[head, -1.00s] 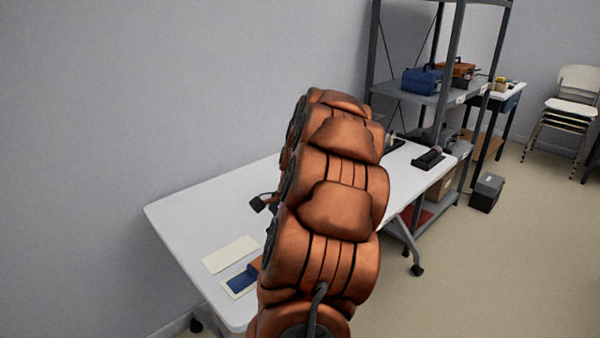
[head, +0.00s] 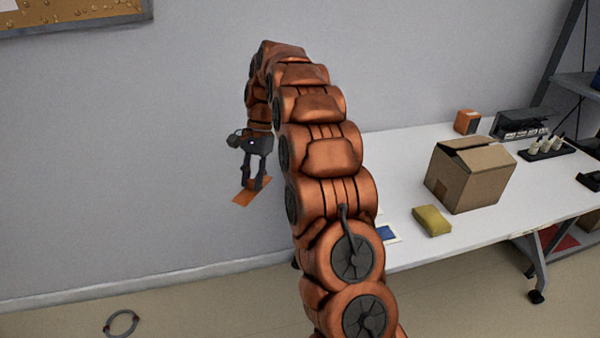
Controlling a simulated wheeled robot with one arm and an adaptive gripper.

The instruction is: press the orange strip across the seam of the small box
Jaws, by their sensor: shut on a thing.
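My gripper (head: 254,186) is shut on a flat orange strip (head: 242,198), which it holds in the air left of the table, in front of the wall. The strip hangs tilted below the fingers. A brown cardboard box (head: 465,190) stands on the table to the right, well apart from my gripper. Its top shows a dark gap along the flaps. A smaller orange box (head: 467,121) stands behind it. I cannot tell for certain which of the two is the small box.
The white table (head: 400,170) also bears a yellow block (head: 432,220), a blue piece (head: 386,233) on a white card, and a black rack with white items (head: 546,147). My arm hides the table's left part. A grey ring (head: 121,323) lies on the floor.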

